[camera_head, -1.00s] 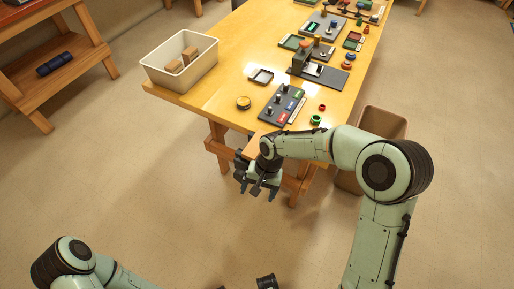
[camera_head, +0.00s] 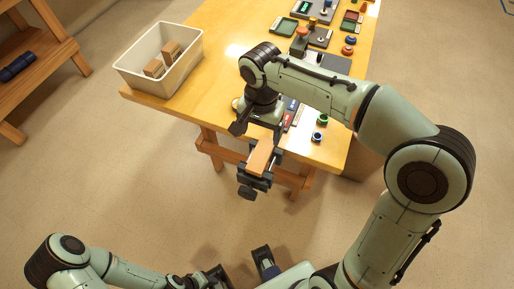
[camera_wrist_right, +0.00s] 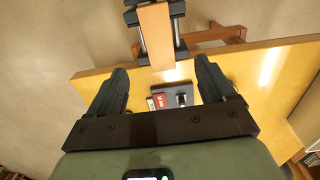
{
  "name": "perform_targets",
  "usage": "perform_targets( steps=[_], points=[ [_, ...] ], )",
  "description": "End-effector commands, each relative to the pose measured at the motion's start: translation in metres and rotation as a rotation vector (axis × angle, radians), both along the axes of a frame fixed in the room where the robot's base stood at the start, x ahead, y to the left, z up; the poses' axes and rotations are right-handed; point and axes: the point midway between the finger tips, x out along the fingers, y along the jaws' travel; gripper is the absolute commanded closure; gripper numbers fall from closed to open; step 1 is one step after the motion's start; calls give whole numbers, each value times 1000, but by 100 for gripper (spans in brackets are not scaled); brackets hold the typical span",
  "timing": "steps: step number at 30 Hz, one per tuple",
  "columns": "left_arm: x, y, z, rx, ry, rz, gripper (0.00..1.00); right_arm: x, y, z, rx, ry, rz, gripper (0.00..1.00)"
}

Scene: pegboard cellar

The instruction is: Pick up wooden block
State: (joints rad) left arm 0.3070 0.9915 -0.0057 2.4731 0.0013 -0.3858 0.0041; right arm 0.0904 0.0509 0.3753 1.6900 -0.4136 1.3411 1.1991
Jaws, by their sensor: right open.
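Two light wooden blocks, a left one (camera_head: 154,68) and a right one (camera_head: 171,50), lie in a white bin (camera_head: 190,77) on the table's far-left corner. A flat orange-brown wooden piece (camera_head: 261,156) sits in a dark vise-like clamp (camera_head: 253,184) at the table's front edge; both the wooden piece (camera_wrist_right: 155,36) and clamp (camera_wrist_right: 180,27) show in the right wrist view. My right gripper (camera_head: 258,130) is open and empty above the front edge, just behind the wooden piece; its spread fingers show in the wrist view (camera_wrist_right: 160,72). My left gripper (camera_head: 218,278) is low at the bottom, its jaws unclear.
The yellow table (camera_head: 225,60) carries a dark panel with coloured labels, partly hidden by my right arm; its red label (camera_wrist_right: 162,100) shows in the wrist view. A green ring (camera_head: 317,137), trays and small parts lie on the right. A wooden shelf (camera_head: 45,65) stands left.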

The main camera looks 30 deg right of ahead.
Motion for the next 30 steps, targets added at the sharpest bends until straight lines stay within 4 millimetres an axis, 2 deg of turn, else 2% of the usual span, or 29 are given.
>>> perform_targets(
  steps=[1,3,7,14,24,30],
  points=[
    [-2,0,-4,0,2,0,57,-1,-1,-14,-1,7,-1,17],
    [-2,0,-6,0,3,0,57,-1,0,-28,0,6,0,17],
    [-3,0,-10,0,5,1,57,-1,-1,-50,-1,6,0,17],
    [-3,0,-12,0,5,1,57,0,-1,-67,0,4,0,17],
    [-3,0,-16,1,2,0,57,4,-5,-112,1,3,2,17],
    [-3,0,-16,0,0,1,57,4,-4,-116,1,1,1,17]
  ],
)
